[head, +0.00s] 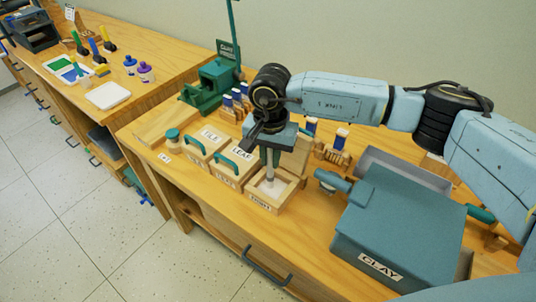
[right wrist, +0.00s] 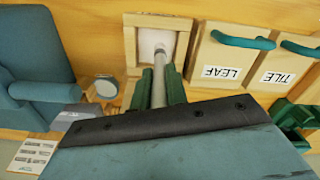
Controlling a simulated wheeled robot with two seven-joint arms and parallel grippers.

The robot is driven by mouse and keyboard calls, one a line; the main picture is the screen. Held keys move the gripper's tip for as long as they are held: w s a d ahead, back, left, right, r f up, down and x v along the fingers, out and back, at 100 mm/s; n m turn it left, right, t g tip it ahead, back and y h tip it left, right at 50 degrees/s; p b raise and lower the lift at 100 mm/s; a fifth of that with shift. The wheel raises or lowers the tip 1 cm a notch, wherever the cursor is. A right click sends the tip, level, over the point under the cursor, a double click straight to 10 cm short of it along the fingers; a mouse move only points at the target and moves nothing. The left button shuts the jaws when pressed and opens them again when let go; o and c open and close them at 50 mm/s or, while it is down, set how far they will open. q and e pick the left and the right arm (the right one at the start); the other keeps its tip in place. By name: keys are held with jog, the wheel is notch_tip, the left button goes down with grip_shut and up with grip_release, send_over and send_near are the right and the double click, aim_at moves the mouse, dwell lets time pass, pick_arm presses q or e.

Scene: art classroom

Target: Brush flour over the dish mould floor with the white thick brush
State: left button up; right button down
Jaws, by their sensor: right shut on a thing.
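My right gripper (head: 269,155) points down and is shut on the brush (head: 269,170), whose pale straight handle runs down between the green fingers. In the right wrist view the fingers (right wrist: 159,86) close around the brush handle (right wrist: 159,82). The brush's lower end is inside an open square wooden mould (head: 284,197) with a white floor; I cannot tell whether the bristles touch the floor. The mould also shows in the right wrist view (right wrist: 130,45). My left gripper is not in view.
Lidded LEAF (head: 235,166) and TILE (head: 208,141) moulds with green handles stand left of the open mould. A large teal CLAY box (head: 400,225) stands to its right. Behind are wooden racks (head: 333,152) with blue-and-white items. A green press (head: 213,82) stands at the back.

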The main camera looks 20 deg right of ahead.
jog(key=shift+s+d, duration=0.15)
jog(key=shift+s, duration=0.05)
jog(key=shift+s+d+f, duration=0.1)
jog(key=shift+s+d, duration=0.15)
jog(key=shift+s, duration=0.1)
jog(key=shift+s+d, duration=0.3)
jog(key=shift+s, duration=0.1)
dwell(0.4)
jog(key=shift+r, duration=0.75)
notch_tip(320, 180, up, 8)
jog(key=p, duration=0.4)
jog(key=shift+a, duration=0.1)
dwell(0.4)
